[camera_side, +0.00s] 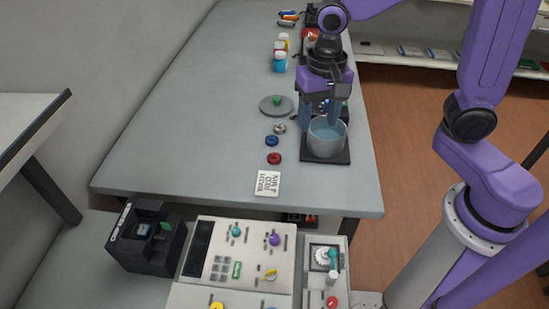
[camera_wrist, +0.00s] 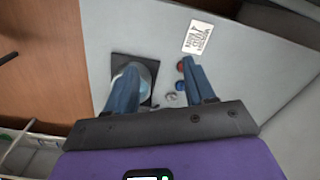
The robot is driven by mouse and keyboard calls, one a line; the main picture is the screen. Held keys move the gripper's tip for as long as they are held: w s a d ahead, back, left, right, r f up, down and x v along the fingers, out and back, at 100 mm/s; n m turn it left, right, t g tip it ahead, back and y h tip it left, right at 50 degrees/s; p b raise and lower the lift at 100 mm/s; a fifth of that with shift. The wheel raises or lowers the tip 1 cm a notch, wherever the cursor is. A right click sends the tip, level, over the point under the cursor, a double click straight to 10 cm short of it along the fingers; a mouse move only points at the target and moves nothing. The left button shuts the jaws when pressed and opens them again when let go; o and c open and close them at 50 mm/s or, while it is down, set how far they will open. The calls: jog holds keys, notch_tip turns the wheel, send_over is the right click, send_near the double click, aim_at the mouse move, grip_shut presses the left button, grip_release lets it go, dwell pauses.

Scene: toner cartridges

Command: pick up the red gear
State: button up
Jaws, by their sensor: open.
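The red gear (camera_side: 274,158) is a small round piece lying flat on the grey table, the nearest to the camera in a short row. It also shows in the wrist view (camera_wrist: 180,66), partly hidden beside one finger. My gripper (camera_side: 319,122) is open and points down above the table, close to the cup, beyond and to the right of the red gear. In the wrist view, my gripper (camera_wrist: 159,68) has its blue fingers wide apart with nothing held between them.
A blue gear (camera_side: 271,140) and a silver gear (camera_side: 280,128) lie behind the red one. A cup of bluish liquid (camera_side: 326,138) stands on a black pad (camera_side: 339,158). A printed card (camera_side: 267,183) lies in front. A grey disc (camera_side: 267,107) and bottles (camera_side: 280,62) are farther back.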

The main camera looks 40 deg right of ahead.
jog(key=w+a+f+m, duration=0.1)
jog(key=w+f+m, duration=0.1)
jog(key=w+m, duration=0.55)
jog(key=m, duration=0.9)
send_over(275, 155)
notch_tip(275, 155, down, 2)
jog(key=f, duration=1.1)
jog(key=shift+s+d, duration=0.1)
jog(key=shift+d, duration=0.1)
jog(key=shift+a+f, duration=0.15)
jog(key=shift+f, duration=1.45)
jog(key=shift+a+f, duration=0.1)
jog(key=shift+f, duration=1.45)
jog(key=c, duration=0.8)
jog(key=shift+r, duration=0.15)
